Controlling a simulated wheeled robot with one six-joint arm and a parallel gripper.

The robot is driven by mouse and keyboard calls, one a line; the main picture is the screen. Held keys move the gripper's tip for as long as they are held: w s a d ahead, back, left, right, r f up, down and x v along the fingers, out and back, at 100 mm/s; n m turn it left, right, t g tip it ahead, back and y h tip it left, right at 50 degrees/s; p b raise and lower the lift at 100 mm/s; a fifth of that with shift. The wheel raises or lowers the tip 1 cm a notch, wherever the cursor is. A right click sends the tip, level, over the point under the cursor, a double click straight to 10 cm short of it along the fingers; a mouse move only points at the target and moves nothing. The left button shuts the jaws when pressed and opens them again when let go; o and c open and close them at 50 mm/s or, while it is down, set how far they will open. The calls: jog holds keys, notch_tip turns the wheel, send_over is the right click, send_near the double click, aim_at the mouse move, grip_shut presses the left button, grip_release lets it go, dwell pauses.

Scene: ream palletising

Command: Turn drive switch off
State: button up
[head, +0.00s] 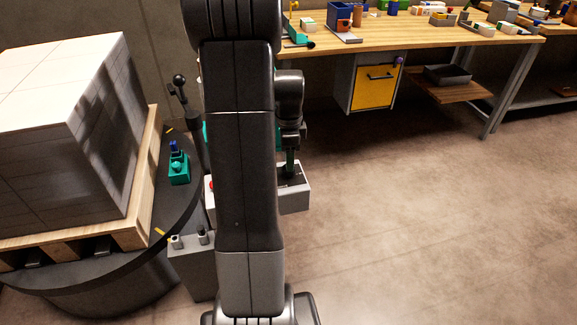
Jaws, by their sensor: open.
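My arm stands upright through the middle of the head view and hides much of what is behind it. My gripper (291,163) seems to be just right of the arm, pointing down at a light grey control box (296,200). Its fingers are small and mostly hidden. I cannot tell whether they touch anything on the box. A red part (212,185) shows at the box's left side. A lower grey box (190,268) carries two small upright switches (176,241) at the turntable's edge. I cannot tell which part is the drive switch.
A white stack of reams (60,140) sits on a wooden pallet (140,200) on a dark round turntable (185,205). A teal device (178,168) stands on the turntable's rim. A cluttered workbench (400,38) is at the back. The floor at right is clear.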

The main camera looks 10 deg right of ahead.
jog(key=shift+f, duration=1.9)
jog(key=c, duration=1)
